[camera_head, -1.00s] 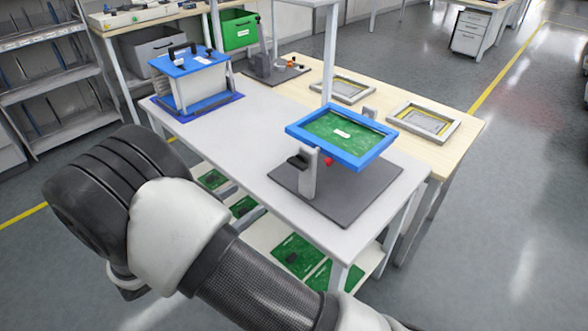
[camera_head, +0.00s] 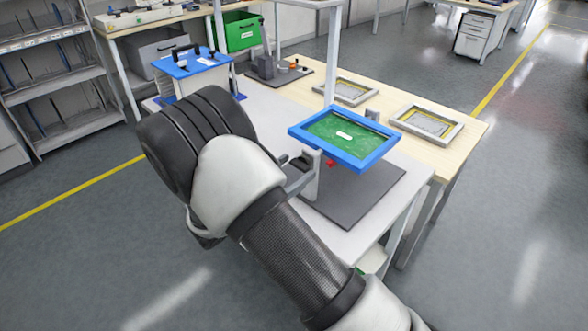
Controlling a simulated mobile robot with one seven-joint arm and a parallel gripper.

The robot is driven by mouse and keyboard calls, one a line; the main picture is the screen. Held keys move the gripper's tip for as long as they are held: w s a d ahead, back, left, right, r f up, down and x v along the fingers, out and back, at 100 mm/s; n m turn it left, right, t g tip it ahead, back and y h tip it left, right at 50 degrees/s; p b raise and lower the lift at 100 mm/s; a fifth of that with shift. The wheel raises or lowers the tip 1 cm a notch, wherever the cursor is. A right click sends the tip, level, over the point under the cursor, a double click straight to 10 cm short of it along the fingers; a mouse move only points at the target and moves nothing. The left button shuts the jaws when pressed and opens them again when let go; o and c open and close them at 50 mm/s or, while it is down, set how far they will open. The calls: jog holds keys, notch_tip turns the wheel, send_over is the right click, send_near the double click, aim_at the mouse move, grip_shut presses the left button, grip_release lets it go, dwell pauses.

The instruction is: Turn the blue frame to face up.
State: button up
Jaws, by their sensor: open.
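The blue frame (camera_head: 369,163) is held on a grey upright post (camera_head: 313,178) above a dark grey base plate (camera_head: 375,188). It holds a green board (camera_head: 355,145) with a white label on its visible face, and it looks slightly tilted. A black handle (camera_head: 303,162) sits at the near left side of the post, and a red knob (camera_head: 331,162) shows under the frame. My gripper (camera_head: 298,180) shows only in part, as grey fingers beside the black handle and post. It is open; I cannot tell whether it touches the handle. My arm hides the rest of it.
A blue-topped box fixture (camera_head: 190,62) stands at the far left of the white table (camera_head: 395,222), partly behind my arm. Two grey frames (camera_head: 428,127) lie on the wooden table behind. A white upright column (camera_head: 333,60) rises behind the blue frame. Open floor lies to the right.

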jog(key=shift+w+d, duration=0.3)
jog(key=shift+c, duration=0.5)
jog(key=c, duration=1.4)
